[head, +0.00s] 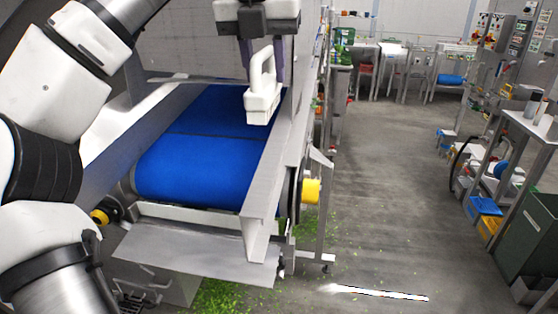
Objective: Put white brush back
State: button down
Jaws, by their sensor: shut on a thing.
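My gripper (262,55) is at the top middle of the head view, pointing down. It is shut on the white brush (263,103), a block with a loop handle on top. The fingers are at the handle, partly hidden behind it. The brush hangs upright over the right side of the blue conveyor belt (205,165), near the metal side rail. I cannot tell how high above the belt it is. No place for the brush can be clearly made out.
The conveyor's metal side rail (265,200) runs along the right of the belt. Green leaf scraps (220,297) lie on the floor. A table (530,122) with items, blue and yellow crates (485,206) and a green bin (530,235) stand at right. The middle floor is open.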

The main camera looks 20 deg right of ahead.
jog(key=shift+w+d, duration=0.1)
jog(key=shift+f, duration=0.3)
notch_tip(320, 180, down, 9)
jog(key=shift+f+p, duration=0.1)
jog(key=shift+p, duration=0.6)
jog(key=shift+f, duration=0.1)
jog(key=shift+f, duration=0.2)
jog(key=c, duration=1)
grip_release()
jog(key=shift+r, duration=0.1)
